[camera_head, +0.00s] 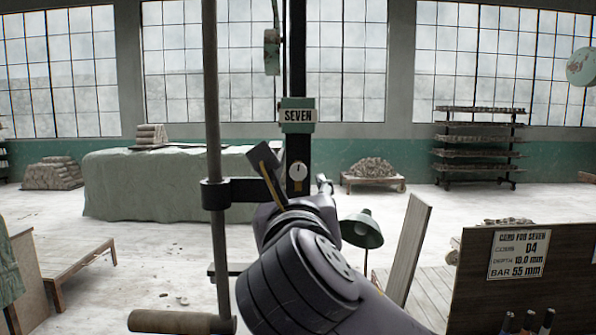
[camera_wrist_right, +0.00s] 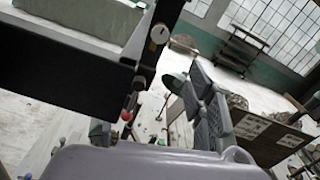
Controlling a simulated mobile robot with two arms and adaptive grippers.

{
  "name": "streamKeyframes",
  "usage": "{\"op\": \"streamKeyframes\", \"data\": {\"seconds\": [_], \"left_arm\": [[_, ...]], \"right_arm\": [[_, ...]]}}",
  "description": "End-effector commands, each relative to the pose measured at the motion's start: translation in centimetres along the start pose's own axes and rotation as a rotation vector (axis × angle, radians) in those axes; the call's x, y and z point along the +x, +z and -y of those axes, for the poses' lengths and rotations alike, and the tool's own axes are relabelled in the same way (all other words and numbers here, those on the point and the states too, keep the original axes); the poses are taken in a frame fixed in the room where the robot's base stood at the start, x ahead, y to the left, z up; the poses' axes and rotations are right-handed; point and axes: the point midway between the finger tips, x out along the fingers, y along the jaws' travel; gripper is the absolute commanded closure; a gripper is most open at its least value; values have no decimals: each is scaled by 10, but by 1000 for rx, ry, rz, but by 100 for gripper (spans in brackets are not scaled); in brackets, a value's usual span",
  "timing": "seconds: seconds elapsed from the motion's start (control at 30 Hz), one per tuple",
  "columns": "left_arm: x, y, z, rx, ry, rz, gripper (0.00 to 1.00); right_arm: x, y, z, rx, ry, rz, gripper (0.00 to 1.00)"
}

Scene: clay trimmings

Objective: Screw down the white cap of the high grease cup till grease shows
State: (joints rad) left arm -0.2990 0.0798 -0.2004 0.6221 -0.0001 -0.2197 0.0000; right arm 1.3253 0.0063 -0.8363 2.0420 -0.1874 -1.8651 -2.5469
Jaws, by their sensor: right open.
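A round white face with a dark mark (camera_head: 298,171) sits on the dark upright post (camera_head: 298,140) below the SEVEN sign. It also shows at the top of the wrist view (camera_wrist_right: 159,34). I cannot tell whether it is a dial or the white cap, and I cannot make out a grease cup for certain. My right arm reaches up toward the post in the head view and hides its own gripper tips. In the wrist view my right gripper (camera_wrist_right: 155,122) is open, its fingers wide apart, with no object seen held. A small red knob (camera_wrist_right: 126,115) shows between the fingers, farther off. My left gripper is out of view.
A vertical rod (camera_head: 212,120) with a dark bracket stands left of the post. A wooden handle (camera_head: 170,321) lies at lower left. A green lamp (camera_head: 362,229) and a board with a card (camera_head: 518,254) stand at right.

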Motion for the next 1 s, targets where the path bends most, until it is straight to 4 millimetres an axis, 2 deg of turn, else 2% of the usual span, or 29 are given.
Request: {"op": "streamKeyframes", "data": {"seconds": [0.6,0.8,1.0], "left_arm": [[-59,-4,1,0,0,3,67],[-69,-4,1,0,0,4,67],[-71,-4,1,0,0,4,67]], "right_arm": [[128,2,2,5,-2,-7,51],[154,1,1,5,0,-4,51],[163,-1,0,5,1,-2,51]]}}
